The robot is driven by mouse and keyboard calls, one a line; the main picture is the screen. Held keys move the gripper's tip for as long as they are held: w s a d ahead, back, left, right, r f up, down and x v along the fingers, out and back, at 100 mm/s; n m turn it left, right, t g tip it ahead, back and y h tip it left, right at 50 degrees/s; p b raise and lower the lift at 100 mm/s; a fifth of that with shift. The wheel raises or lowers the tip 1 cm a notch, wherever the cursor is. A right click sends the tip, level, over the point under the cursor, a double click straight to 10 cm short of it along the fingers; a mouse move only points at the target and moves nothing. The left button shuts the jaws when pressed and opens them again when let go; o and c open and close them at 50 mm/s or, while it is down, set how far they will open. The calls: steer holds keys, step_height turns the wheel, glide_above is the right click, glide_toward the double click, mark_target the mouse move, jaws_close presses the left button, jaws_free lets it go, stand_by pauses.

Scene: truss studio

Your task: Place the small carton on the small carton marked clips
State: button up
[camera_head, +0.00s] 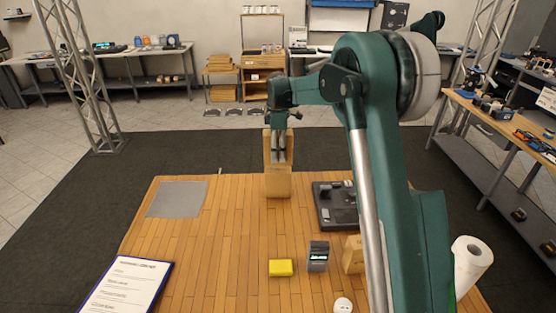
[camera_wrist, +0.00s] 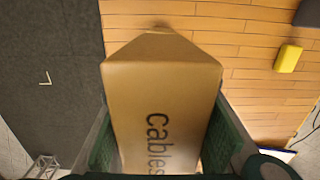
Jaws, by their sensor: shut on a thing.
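My gripper (camera_head: 279,158) is shut on a brown carton (camera_head: 278,186) above the far edge area of the wooden table. In the wrist view the carton (camera_wrist: 150,90) fills the middle between the fingers, and its near face reads "cables". I cannot tell whether its base touches the table. Another brown carton (camera_head: 352,255) stands on the near right of the table, partly hidden behind my arm. No marking is readable on it, and I see no "clips" label.
A yellow block (camera_head: 281,267), a dark grey device (camera_head: 318,256) and a black scale-like device (camera_head: 335,205) are on the table. A grey mat (camera_head: 177,199) and a clipboard (camera_head: 127,286) lie at left. A paper roll (camera_head: 470,262) stands at right. The table's left middle is clear.

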steer(key=shift+f, duration=1.9)
steer(key=shift+f, duration=0.15)
steer(key=o, duration=1.1)
steer(key=shift+c, duration=0.2)
step_height(320, 180, up, 12)
steer(key=shift+r, duration=0.2)
